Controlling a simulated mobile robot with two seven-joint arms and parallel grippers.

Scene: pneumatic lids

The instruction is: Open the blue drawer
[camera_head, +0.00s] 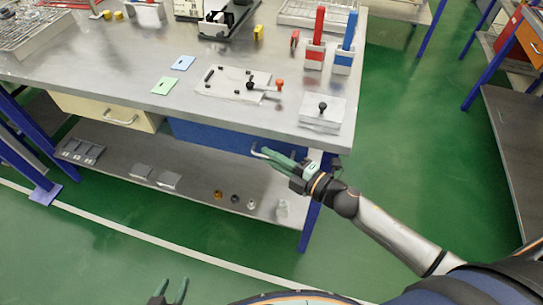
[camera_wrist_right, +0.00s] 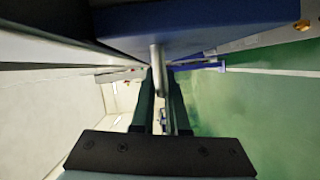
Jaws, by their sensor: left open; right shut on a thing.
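The blue drawer (camera_head: 212,136) is under the tabletop, at the right part of the workbench. Its front looks about flush with the bench, so it appears closed. My right gripper (camera_head: 270,156) is at the drawer's front, its fingers shut on the drawer handle. In the right wrist view the metal handle (camera_wrist_right: 157,66) lies between the two fingers of my right gripper (camera_wrist_right: 161,88), below the blue drawer front (camera_wrist_right: 205,28). The fingers hide part of the handle. My left gripper (camera_head: 170,290) is open and empty at the bottom of the head view, away from the bench.
A cream drawer (camera_head: 105,112) with its own handle is left of the blue one. A lower shelf (camera_head: 115,158) holds trays and small parts. A blue bench leg (camera_head: 312,218) stands close to my right gripper. The green floor in front is clear.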

